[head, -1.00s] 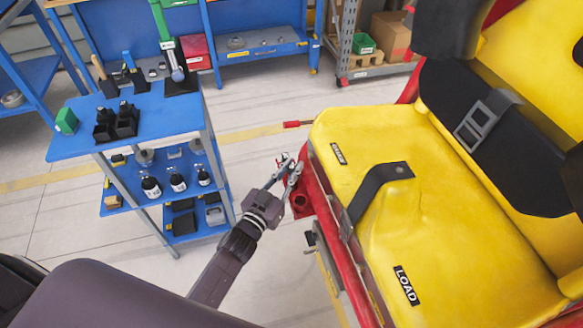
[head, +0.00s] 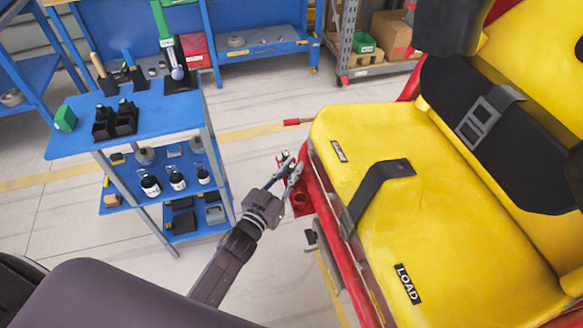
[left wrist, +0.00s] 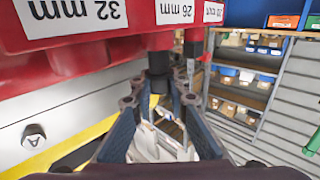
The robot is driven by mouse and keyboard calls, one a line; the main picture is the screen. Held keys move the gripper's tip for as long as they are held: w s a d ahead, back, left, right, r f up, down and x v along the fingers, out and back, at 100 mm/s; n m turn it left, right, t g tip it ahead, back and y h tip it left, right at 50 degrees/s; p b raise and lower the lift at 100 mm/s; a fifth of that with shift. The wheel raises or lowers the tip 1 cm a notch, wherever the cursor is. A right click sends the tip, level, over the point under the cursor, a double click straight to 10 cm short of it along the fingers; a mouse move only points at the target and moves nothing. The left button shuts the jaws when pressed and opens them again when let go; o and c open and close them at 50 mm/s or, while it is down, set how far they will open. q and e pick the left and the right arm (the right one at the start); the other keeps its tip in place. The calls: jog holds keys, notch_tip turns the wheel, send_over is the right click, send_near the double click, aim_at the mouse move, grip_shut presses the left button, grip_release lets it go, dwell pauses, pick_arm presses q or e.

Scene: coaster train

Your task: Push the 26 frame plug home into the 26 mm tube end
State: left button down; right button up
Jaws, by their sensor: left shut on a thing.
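In the left wrist view, a red block carries white labels reading 32 mm, 26 mm (left wrist: 175,11) and one cut off at the right; the picture is upside down. A dark round plug (left wrist: 158,62) stands in line with the 26 mm label, its end against the red 26 mm tube end (left wrist: 157,40). How deep it sits I cannot tell. My left gripper (left wrist: 159,88) is shut on this plug. In the head view, my left gripper (head: 289,168) is at the red tube fixture (head: 299,203) beside the yellow seat; the plug is too small to make out. My right gripper is out of view.
The yellow seat (head: 375,245) with its red frame stands close on the right. A blue cart (head: 165,128) with bottles and black holders stands to the left. Another dark piece (left wrist: 193,48) shows beside the plug. Open floor lies between cart and seat.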

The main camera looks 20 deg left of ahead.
pick_arm(q)
jog(key=shift+f+b, duration=0.9)
jog(key=shift+f, duration=0.3)
jog(key=c, duration=1.8)
grip_release()
jog(key=shift+s+f, duration=0.1)
jog(key=shift+f, duration=0.15)
jog(key=shift+o, duration=0.3)
jog(key=o, duration=0.7)
jog(key=shift+f, duration=0.15)
jog(key=shift+o, duration=0.2)
jog(key=shift+s, duration=0.1)
jog(key=shift+s+a+r+p, duration=0.2)
jog(key=shift+s+p, duration=0.2)
jog(key=shift+s, duration=0.45)
jog(key=shift+s+a+r+p, duration=0.15)
jog(key=shift+s+p, duration=0.2)
jog(key=shift+s, duration=0.5)
jog(key=s, duration=0.1)
jog(key=s+p, duration=0.1)
jog(key=s, duration=0.1)
jog(key=shift+a, duration=0.35)
jog(key=shift+s, duration=0.15)
